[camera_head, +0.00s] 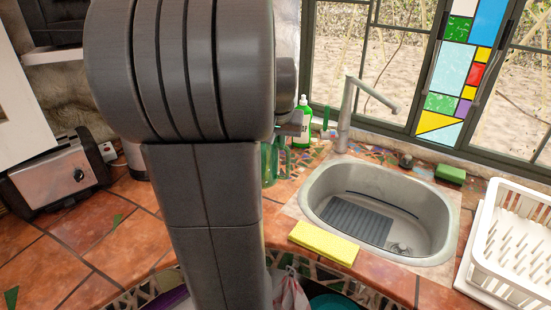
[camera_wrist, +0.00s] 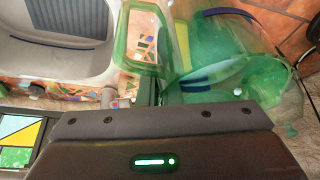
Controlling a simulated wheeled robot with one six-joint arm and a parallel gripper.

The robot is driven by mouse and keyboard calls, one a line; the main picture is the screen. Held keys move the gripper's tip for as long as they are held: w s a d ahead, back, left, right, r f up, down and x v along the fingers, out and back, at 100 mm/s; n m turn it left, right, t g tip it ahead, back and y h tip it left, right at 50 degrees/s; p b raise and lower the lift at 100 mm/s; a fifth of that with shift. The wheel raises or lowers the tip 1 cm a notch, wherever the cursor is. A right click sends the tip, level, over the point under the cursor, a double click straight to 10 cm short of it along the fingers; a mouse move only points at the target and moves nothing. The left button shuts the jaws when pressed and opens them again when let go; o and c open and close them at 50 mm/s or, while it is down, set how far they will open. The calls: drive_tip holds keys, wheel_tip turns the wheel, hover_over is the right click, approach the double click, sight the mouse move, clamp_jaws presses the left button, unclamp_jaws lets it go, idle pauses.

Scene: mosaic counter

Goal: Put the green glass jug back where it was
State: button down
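The green glass jug (camera_head: 270,163) shows in part just right of my arm in the head view, behind the yellow cloth and left of the sink. My arm hides its left side. In the wrist view the see-through green jug (camera_wrist: 240,75) fills the upper right, with dark blue bands on it. Its looped handle (camera_wrist: 147,40) stands out to the left. My gripper (camera_head: 292,125) is close to the jug's top in the head view. The wrist view shows the dark gripper body right below the handle. The fingertips are not clear, so I cannot tell whether they grip the handle.
The steel sink (camera_head: 325,205) and tap (camera_head: 345,115) are right of the jug. A green bottle (camera_head: 302,128) stands close behind it. A yellow cloth (camera_head: 323,243) lies in front of the sink. A white dish rack (camera_head: 485,265) is far right, a toaster (camera_head: 60,180) left.

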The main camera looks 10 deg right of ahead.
sight(279, 161)
drive_tip(key=shift+w+f, duration=0.1)
drive_tip(key=shift+f, duration=3.6)
drive_tip(key=c, duration=2.1)
unclamp_jaws()
drive_tip(key=shift+f, duration=0.15)
drive_tip(key=o, duration=0.5)
drive_tip(key=v, duration=1.2)
